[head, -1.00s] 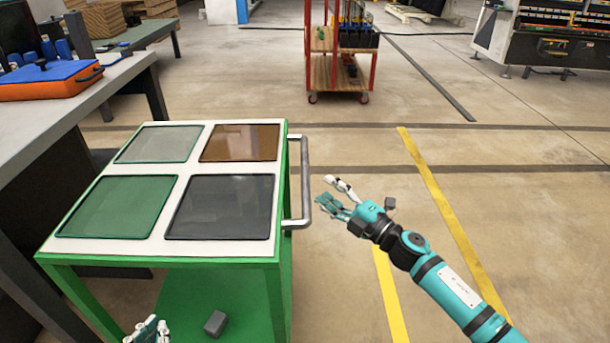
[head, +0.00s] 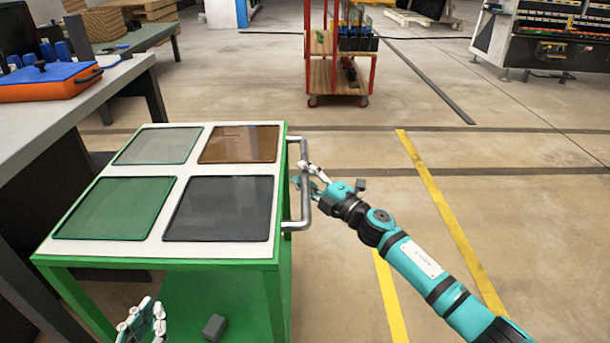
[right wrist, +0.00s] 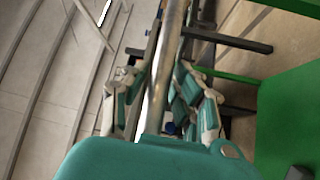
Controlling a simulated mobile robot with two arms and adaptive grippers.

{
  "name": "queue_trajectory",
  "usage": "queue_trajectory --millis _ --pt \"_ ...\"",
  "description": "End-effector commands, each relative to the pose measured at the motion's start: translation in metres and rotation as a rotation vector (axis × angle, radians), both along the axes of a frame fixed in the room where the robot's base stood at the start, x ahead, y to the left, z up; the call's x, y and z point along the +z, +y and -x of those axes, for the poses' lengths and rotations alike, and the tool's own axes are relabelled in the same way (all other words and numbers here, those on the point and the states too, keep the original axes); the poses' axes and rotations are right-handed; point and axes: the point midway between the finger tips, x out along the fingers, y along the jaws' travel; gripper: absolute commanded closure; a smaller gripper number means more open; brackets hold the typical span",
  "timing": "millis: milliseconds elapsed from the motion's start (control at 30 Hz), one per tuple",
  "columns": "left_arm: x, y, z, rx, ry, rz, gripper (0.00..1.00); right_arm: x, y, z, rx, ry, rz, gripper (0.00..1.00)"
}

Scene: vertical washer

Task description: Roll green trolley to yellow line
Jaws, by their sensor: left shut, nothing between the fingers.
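The green trolley (head: 274,290) stands at the left of the head view, with a white top and a metal side handle (head: 304,212) facing right. My right gripper (head: 312,176) is at that handle. In the right wrist view the handle bar (right wrist: 165,75) runs between the fingers of my right gripper (right wrist: 158,100), which stand apart on either side of it. My left gripper (head: 142,325) is shut and empty at the bottom edge, in front of the trolley. A yellow line (head: 452,220) lies on the floor to the right, with another yellow strip (head: 390,295) nearer, partly behind my right arm.
A grey workbench (head: 110,85) with an orange and blue case (head: 50,82) stands close to the trolley's left. A red-framed cart (head: 340,80) stands at the back. A grey block (head: 214,326) sits on the trolley's lower shelf. The floor between trolley and yellow line is clear.

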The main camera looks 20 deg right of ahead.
Motion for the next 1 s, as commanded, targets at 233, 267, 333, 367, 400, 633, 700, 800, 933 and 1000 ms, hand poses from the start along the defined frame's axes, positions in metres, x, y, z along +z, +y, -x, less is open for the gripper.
queue_trajectory --millis 233,267,333,367,400,633,700,800,933,1000 --pt "0.000 0.000 0.000 0.000 0.000 0.000 1.00 0.000 0.000 0.000 0.000 0.000 0.000 1.00" --pt "0.000 0.000 0.000 0.000 0.000 0.000 1.00 0.000 0.000 0.000 0.000 0.000 0.001 1.00" --pt "0.000 0.000 0.000 0.000 0.000 0.000 1.00 0.000 0.000 0.000 0.000 0.000 0.001 1.00" --pt "0.000 0.000 0.000 0.000 0.000 0.000 1.00 0.000 0.000 0.000 0.000 0.000 0.001 1.00" --pt "0.000 0.000 0.000 0.000 0.001 0.000 1.00 0.000 0.000 0.000 0.000 0.000 0.001 1.00" --pt "0.000 0.000 0.000 0.001 0.001 0.000 1.00 0.000 -0.003 0.001 -0.001 -0.001 0.003 1.00" --pt "0.000 0.000 0.000 0.001 0.002 -0.001 1.00 0.000 -0.006 0.002 -0.002 -0.002 0.003 1.00" --pt "-0.001 0.000 0.000 0.001 0.004 -0.001 1.00 0.000 -0.016 0.004 -0.003 -0.001 0.005 1.00" --pt "-0.002 0.001 0.000 0.001 0.011 -0.003 1.00 0.000 -0.035 0.009 -0.005 -0.001 0.005 1.00" --pt "-0.003 0.001 0.001 0.002 0.016 -0.004 1.00 0.000 -0.046 0.013 -0.005 0.000 0.005 1.00"
